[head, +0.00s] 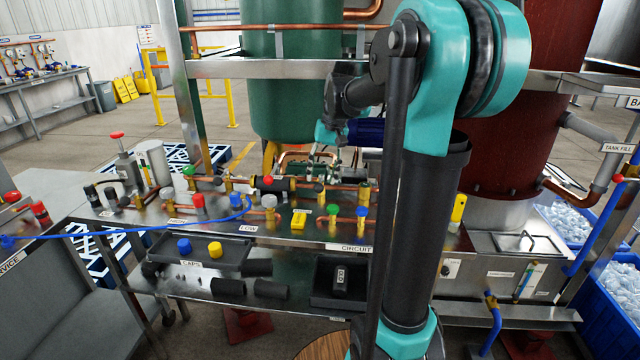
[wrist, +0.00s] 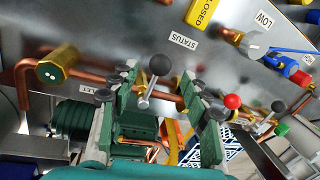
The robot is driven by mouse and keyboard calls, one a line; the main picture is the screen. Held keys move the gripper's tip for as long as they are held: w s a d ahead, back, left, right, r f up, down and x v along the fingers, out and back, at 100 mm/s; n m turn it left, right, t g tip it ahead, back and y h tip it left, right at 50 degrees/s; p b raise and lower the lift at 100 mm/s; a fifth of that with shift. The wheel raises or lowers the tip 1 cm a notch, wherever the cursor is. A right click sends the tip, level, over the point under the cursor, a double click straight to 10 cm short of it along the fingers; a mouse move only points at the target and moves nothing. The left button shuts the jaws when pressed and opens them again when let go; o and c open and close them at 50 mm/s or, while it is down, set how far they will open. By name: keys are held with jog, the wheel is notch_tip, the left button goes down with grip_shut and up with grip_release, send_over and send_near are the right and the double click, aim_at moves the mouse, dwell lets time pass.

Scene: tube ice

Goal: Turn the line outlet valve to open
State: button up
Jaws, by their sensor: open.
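The line outlet valve appears to be the one with a black ball knob (wrist: 160,64) on a short metal lever, set on a copper pipe (wrist: 82,74) in the wrist view. A partly hidden label ending in "LET" (wrist: 92,90) is beside it. My gripper (wrist: 161,86) is open, its green fingers with dark pads on either side of the lever. The knob and lever stand between the fingers; I see no clear contact. In the head view my gripper (head: 326,162) is above the back of the bench, and the valve handle cannot be made out there.
A yellow CLOSED tag (wrist: 202,12) is by the STATUS label (wrist: 183,41); it also shows in the head view (head: 299,219). A red-knobbed valve (wrist: 232,102) is close right of my fingers.

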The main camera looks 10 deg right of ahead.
aim_at(320, 183)
jog(key=shift+a+f, duration=0.2)
jog(key=shift+f, duration=0.65)
jog(key=shift+a+f, duration=0.15)
jog(key=shift+f, duration=0.65)
grip_shut()
